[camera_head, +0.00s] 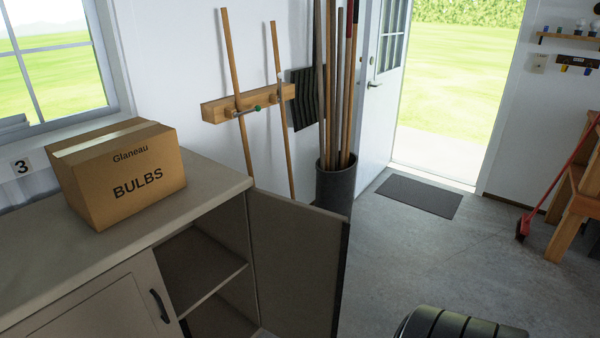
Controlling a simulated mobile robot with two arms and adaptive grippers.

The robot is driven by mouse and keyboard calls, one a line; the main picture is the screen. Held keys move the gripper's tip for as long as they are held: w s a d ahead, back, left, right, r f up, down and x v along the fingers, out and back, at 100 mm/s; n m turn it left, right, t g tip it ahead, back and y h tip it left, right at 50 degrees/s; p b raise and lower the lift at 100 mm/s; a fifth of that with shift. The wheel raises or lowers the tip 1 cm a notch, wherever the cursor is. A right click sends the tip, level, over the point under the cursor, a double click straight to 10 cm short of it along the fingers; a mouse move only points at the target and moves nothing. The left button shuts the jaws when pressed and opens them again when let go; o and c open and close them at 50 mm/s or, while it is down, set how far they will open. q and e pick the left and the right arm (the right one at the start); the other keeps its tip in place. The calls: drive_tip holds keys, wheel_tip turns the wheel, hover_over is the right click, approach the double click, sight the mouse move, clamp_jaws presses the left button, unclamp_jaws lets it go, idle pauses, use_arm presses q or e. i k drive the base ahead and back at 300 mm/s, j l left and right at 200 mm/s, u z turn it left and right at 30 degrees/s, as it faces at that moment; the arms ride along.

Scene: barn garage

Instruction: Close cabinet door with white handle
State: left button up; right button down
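The cabinet (215,190) stands at the left under a beige countertop. Its right door (295,262) is swung wide open and stands out from the cabinet's right end, showing empty shelves (205,270) inside. No handle shows on this open door from here. The left door (95,312) is closed and carries a dark curved handle (160,306). I see no white handle. Neither of my grippers is in view.
A dark bin (335,187) with several long poles stands behind the open door. A dark ribbed rounded object (460,325) is at the bottom right. The concrete floor (420,255) right of the door is clear.

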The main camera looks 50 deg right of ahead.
sight(300, 249)
drive_tip(key=l+u, duration=0.1)
drive_tip(key=l, duration=0.4)
drive_tip(key=l+u, duration=0.1)
drive_tip(key=l, duration=0.35)
drive_tip(key=l+u, duration=0.15)
drive_tip(key=l, duration=0.35)
drive_tip(key=l+u, duration=0.1)
drive_tip(key=l, duration=0.4)
drive_tip(key=k+l+u, duration=0.1)
drive_tip(key=l, duration=0.35)
drive_tip(key=l+u, duration=0.1)
drive_tip(key=l, duration=0.35)
drive_tip(key=k+l+u, duration=0.15)
drive_tip(key=l, duration=0.35)
drive_tip(key=k+l+u, duration=0.1)
drive_tip(key=l, duration=0.35)
